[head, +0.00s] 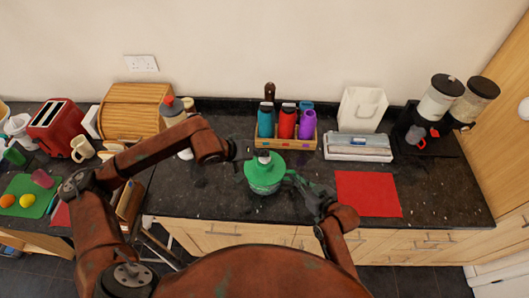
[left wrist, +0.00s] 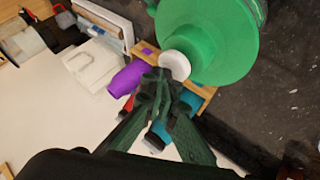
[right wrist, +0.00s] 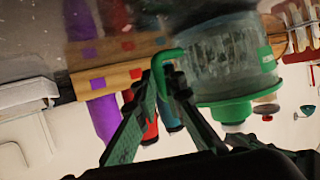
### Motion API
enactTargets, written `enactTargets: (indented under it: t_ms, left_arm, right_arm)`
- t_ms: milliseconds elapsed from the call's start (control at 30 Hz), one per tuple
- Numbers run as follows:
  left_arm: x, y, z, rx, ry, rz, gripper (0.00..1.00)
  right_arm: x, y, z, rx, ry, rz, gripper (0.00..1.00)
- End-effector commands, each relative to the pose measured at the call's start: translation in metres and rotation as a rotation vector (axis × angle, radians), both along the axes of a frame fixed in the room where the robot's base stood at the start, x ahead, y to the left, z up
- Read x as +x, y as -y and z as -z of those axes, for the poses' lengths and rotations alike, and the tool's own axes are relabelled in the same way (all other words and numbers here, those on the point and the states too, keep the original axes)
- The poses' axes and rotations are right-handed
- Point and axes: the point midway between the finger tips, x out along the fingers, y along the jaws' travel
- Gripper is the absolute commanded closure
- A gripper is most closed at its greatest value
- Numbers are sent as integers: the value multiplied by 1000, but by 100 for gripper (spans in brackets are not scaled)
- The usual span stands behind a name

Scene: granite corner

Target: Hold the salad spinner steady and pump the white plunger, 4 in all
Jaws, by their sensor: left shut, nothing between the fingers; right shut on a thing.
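The salad spinner (head: 262,186) stands on the dark granite counter, with a clear bowl (right wrist: 222,62) and a green lid (left wrist: 222,40). Its white plunger (left wrist: 175,65) sticks up from the middle of the lid. My left gripper (head: 254,153) is shut and empty, its fingertips at the plunger; whether they touch it I cannot tell. In the left wrist view its closed fingers (left wrist: 163,80) overlap the plunger's edge. My right gripper (head: 290,177) is shut on the spinner's green handle (right wrist: 164,58) at the bowl's right side. The right wrist view appears upside down.
Behind the spinner stands a wooden crate (head: 296,143) with coloured bottles. A white bag (head: 361,109) and a box (head: 358,147) are right of it. A red mat (head: 367,194) lies at the right. A bottle (head: 172,110) and bread box (head: 135,108) stand at the left.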

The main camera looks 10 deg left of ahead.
Motion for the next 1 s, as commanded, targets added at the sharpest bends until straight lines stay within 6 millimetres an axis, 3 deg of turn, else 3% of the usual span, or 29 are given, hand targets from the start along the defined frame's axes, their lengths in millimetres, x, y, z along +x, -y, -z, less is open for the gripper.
enactTargets:
  t_ms: [367,1000]
  left_arm:
    - [-1,-1,1,3,-6,0,100]
    - [0,-1,-35,2,-1,-1,100]
  right_arm:
    - [0,-1,-1,2,1,-1,100]
    - [0,0,-1,1,1,0,100]
